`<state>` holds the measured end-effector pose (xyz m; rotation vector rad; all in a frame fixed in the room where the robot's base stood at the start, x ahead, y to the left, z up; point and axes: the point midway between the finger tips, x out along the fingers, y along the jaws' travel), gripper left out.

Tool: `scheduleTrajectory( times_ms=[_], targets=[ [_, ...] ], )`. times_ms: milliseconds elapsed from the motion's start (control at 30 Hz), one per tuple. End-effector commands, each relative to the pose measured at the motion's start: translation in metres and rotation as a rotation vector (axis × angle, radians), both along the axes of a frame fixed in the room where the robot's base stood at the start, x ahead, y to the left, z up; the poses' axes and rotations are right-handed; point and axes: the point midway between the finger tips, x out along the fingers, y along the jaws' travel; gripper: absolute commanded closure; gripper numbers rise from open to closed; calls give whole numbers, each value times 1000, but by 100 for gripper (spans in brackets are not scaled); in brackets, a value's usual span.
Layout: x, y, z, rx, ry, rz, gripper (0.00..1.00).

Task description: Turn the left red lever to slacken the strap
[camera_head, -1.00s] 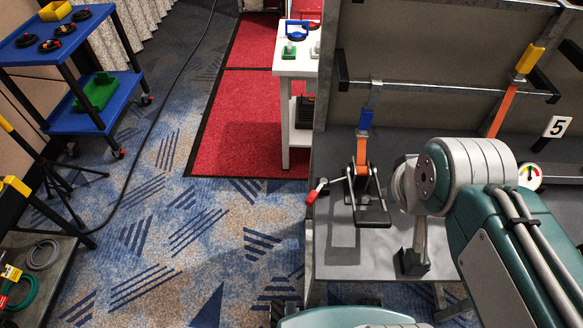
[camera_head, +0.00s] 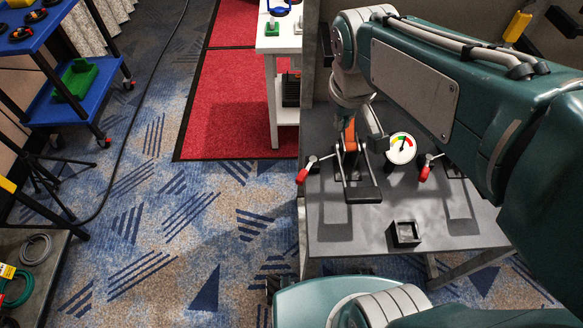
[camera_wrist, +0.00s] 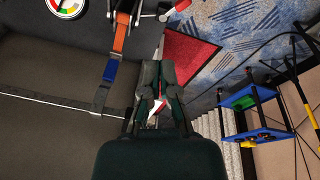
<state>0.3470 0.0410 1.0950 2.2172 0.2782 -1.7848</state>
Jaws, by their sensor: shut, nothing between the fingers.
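The left red lever (camera_head: 303,175) sits at the left edge of the grey bench, its red grip pointing down-left from a metal pivot. In the wrist view a small red part of it (camera_wrist: 182,5) shows at the top edge. A ratchet buckle (camera_head: 360,190) with an orange strap (camera_head: 350,140) stands right of it, partly hidden by my arm. My gripper (camera_head: 378,143) hangs over the bench behind the buckle, to the right of the left lever and apart from it. In the wrist view the gripper (camera_wrist: 153,66) is shut and empty.
A second red lever (camera_head: 425,172) and a round gauge (camera_head: 401,148) are to the right. A small black open box (camera_head: 404,235) sits on the bench (camera_head: 345,230). A white table (camera_head: 285,45) stands behind left.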

Motion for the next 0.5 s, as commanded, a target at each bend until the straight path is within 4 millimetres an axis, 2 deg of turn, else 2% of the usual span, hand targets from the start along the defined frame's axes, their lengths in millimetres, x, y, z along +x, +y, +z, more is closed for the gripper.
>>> scheduleTrajectory(
  times_ms=[100, 267, 500],
  targets=[
    [30, 19, -17, -42, 84, 95, 100],
    [64, 47, -45, -99, 187, 221, 100],
    [106, 93, -105, -186, 342, 413, 100]
  ],
)
